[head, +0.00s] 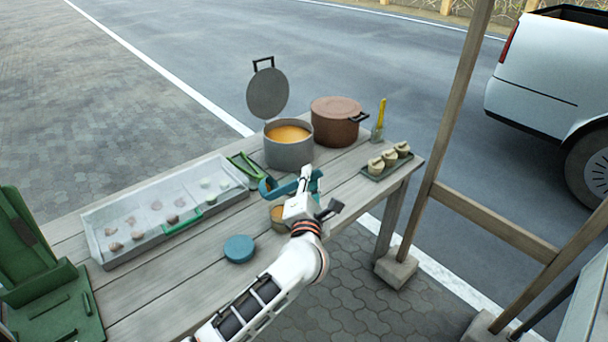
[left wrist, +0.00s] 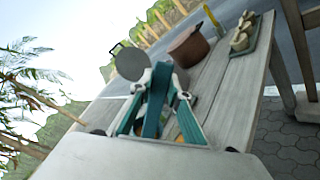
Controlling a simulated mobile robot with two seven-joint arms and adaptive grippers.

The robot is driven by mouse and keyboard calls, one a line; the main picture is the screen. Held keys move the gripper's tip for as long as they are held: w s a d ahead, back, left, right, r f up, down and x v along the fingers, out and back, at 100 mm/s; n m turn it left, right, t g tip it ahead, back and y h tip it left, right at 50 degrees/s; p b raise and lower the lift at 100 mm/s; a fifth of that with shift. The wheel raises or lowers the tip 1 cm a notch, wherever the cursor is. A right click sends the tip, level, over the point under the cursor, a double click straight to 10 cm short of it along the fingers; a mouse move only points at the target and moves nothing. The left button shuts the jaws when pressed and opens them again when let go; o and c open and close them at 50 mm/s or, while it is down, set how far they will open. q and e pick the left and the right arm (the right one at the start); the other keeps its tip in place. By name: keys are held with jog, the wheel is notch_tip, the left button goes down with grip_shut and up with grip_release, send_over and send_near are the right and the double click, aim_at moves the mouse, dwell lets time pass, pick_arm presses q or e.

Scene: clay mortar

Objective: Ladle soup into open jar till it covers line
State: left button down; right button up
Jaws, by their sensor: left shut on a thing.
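A grey pot (head: 289,152) of orange soup stands at the table's far edge, its round lid (head: 267,94) raised upright. My left gripper (head: 304,184) is shut on the blue-teal ladle (head: 284,188), in front of the pot. The ladle's bowl is at the left and shows some orange. In the left wrist view, the ladle's handle (left wrist: 156,100) stands between the fingers of my gripper (left wrist: 158,78). The open jar (head: 278,217) is just below the ladle, partly hidden by my gripper. Its fill level and line cannot be made out. My right gripper is not in view.
A blue round lid (head: 239,249) lies left of the jar. Green tongs (head: 243,167) lie left of the pot. A brown lidded pot (head: 337,122), a yellow-handled brush (head: 380,115) and a tray (head: 371,174) of small pots stand right. A clear-lidded case (head: 100,238) fills the left.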

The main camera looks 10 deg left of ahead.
pick_arm(q)
jog(key=shift+w+d+f+m, duration=0.15)
jog(key=shift+d+f+m, duration=0.75)
jog(key=shift+f+m, duration=0.25)
jog(key=shift+w+d+f+m, duration=0.1)
jog(key=shift+d+f+m, duration=0.75)
jog(key=shift+f+m, duration=0.3)
jog(key=shift+r, duration=0.1)
